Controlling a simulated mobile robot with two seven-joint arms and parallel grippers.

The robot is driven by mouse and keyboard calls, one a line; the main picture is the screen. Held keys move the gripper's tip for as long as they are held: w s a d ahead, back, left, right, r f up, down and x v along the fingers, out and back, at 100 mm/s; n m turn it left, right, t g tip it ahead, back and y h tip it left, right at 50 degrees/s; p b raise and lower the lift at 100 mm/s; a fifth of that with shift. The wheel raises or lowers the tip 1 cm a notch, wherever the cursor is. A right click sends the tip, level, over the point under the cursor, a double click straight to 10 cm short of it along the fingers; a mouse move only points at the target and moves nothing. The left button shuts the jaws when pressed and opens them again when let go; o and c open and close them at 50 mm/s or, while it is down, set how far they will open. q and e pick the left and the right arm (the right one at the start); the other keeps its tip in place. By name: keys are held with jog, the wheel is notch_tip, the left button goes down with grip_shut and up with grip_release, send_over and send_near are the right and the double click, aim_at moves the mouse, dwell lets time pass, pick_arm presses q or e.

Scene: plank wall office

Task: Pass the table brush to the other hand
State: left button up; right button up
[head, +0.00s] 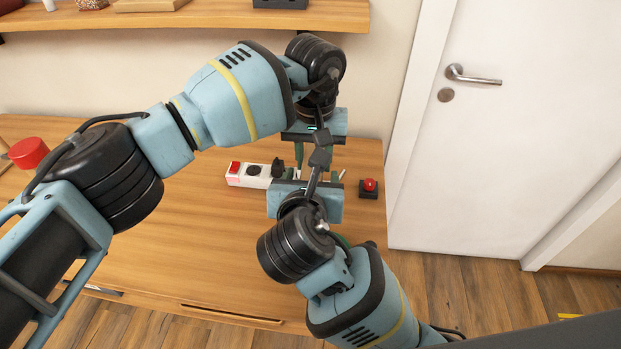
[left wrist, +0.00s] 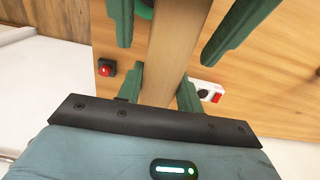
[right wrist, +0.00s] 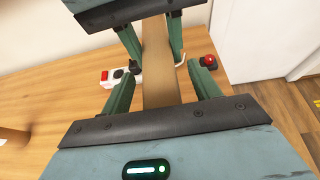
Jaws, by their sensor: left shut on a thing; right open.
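The table brush shows as a long light-wood bar in the left wrist view (left wrist: 172,50) and in the right wrist view (right wrist: 158,65). Its bristles cannot be made out, and in the head view the arms hide it. My left gripper (head: 315,148) is shut on the bar, with its green fingers close on both sides. My right gripper (head: 308,179) faces it from nearer the front. The right fingers (right wrist: 162,88) are open, one on each side of the bar, with a gap to it. The brush is held above the table.
A wooden table (head: 200,260) lies below. On it are a white power strip (head: 250,174) with a red switch and a black box with a red button (head: 369,188). A wall shelf (head: 220,14) is at the back, and a white door (head: 500,150) is at the right.

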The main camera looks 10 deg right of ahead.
jog(key=c, duration=1.2)
pick_arm(q)
jog(key=o, duration=1.3)
pick_arm(e)
jog(key=shift+o, duration=0.2)
pick_arm(q)
jog(key=shift+r, duration=0.1)
notch_tip(320, 180, up, 12)
jog(key=shift+f, duration=0.1)
